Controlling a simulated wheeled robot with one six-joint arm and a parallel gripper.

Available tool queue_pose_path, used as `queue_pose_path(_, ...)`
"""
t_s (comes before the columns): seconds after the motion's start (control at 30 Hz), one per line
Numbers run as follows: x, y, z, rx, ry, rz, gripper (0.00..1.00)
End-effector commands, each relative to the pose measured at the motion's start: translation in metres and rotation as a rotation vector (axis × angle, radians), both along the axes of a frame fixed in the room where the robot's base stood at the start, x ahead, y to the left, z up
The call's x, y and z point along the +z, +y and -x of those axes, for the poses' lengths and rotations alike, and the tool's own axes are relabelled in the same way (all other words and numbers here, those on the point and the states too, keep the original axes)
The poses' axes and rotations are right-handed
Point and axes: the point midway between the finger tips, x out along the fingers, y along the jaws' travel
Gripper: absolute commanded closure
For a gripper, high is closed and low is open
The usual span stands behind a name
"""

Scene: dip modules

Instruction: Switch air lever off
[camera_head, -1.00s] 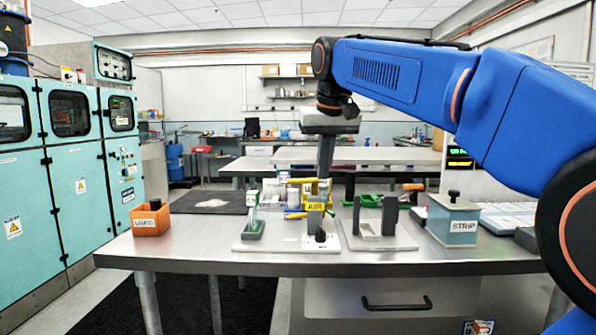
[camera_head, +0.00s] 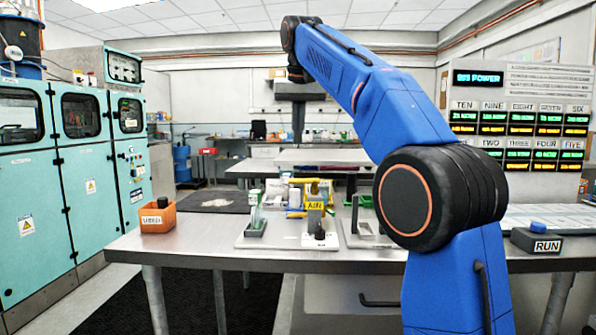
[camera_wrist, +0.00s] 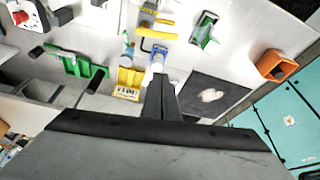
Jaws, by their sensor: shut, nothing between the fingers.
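The AIR station stands near the middle of the bench. Its yellow AIR label (camera_head: 315,205) is on a grey upright block, with a black knob (camera_head: 320,234) low at its front. A yellow bar (camera_head: 311,181) lies roughly level above the label. Yellow bars (camera_wrist: 156,36) also show near the top middle of the wrist view, with a blue part beside them. I cannot tell from the pictures which bar is the lever. My gripper (camera_head: 298,137) is shut and empty, raised well above and behind the station. Its closed fingers (camera_wrist: 159,80) point down in the wrist view.
An orange bin (camera_head: 157,217) stands at the bench's left. A green-and-grey fixture (camera_head: 255,220) is left of the station. A RUN button box (camera_head: 537,241) is at the right. My arm hides part of the right side. The space around my raised gripper looks clear.

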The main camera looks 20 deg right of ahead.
Motion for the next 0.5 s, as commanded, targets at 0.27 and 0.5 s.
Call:
queue_pose_path(0.27,-0.001,0.0,0.0,0.0,0.0,0.0,1.0)
queue_pose_path(0.5,-0.019,-0.001,-0.007,0.0,0.002,0.001,1.0)
